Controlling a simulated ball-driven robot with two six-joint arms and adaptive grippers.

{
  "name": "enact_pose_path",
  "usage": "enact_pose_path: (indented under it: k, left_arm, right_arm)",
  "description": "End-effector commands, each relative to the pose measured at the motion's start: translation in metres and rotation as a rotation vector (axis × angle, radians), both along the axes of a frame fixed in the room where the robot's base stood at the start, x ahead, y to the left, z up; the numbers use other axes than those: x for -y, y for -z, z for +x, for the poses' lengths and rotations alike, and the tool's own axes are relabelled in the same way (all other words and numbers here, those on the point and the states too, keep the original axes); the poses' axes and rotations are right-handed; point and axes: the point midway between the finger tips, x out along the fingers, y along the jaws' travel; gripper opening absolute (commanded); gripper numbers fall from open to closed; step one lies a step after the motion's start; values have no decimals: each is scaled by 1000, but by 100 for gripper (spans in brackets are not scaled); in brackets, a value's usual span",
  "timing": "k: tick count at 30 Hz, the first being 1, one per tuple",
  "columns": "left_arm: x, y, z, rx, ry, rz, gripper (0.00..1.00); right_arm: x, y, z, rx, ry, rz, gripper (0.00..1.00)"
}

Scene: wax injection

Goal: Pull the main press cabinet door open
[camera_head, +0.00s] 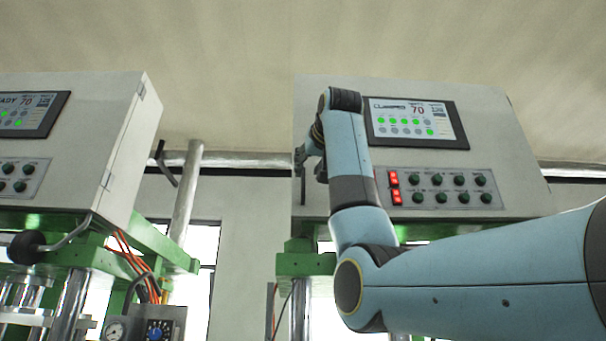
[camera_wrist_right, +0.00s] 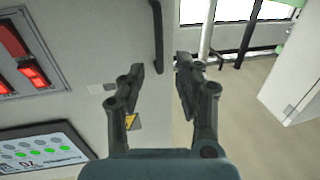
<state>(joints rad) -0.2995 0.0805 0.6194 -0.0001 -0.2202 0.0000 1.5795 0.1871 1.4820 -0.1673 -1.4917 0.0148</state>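The main press cabinet door (camera_head: 335,200) is a pale grey panel with a screen and buttons; it looks closed. It also fills the left of the right wrist view (camera_wrist_right: 85,110). Its dark bar handle (camera_wrist_right: 157,35) is near the door's edge, and its lower end shows below my gripper in the head view (camera_head: 303,190). My right gripper (camera_wrist_right: 160,68) is open, its two fingers apart, with the handle's near end between the fingertips in the picture. I cannot tell whether they touch. In the head view the right gripper (camera_head: 310,152) is partly hidden by my wrist. My left gripper is out of view.
A lit screen (camera_head: 416,122) and red switches (camera_head: 395,188) sit on the door beside my forearm. A second press cabinet (camera_head: 75,150) stands at the left, with a gap between the two. A green frame (camera_head: 305,264) lies below the main cabinet.

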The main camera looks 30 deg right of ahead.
Motion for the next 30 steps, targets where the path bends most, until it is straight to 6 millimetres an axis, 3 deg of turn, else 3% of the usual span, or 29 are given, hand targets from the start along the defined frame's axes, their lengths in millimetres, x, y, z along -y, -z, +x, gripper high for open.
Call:
enact_pose_path:
  k: [3, 9, 21, 30]
  left_arm:
    - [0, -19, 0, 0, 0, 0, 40]
    - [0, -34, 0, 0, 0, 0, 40]
    - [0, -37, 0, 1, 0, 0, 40]
    - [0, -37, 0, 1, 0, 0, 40]
  right_arm:
    - [9, -4, 23, -4, 1, 0, 33]
    - [19, -3, 51, -2, 0, 0, 33]
    - [23, 0, 62, 1, 0, 0, 33]
    - [23, 0, 61, 1, 0, 0, 0]
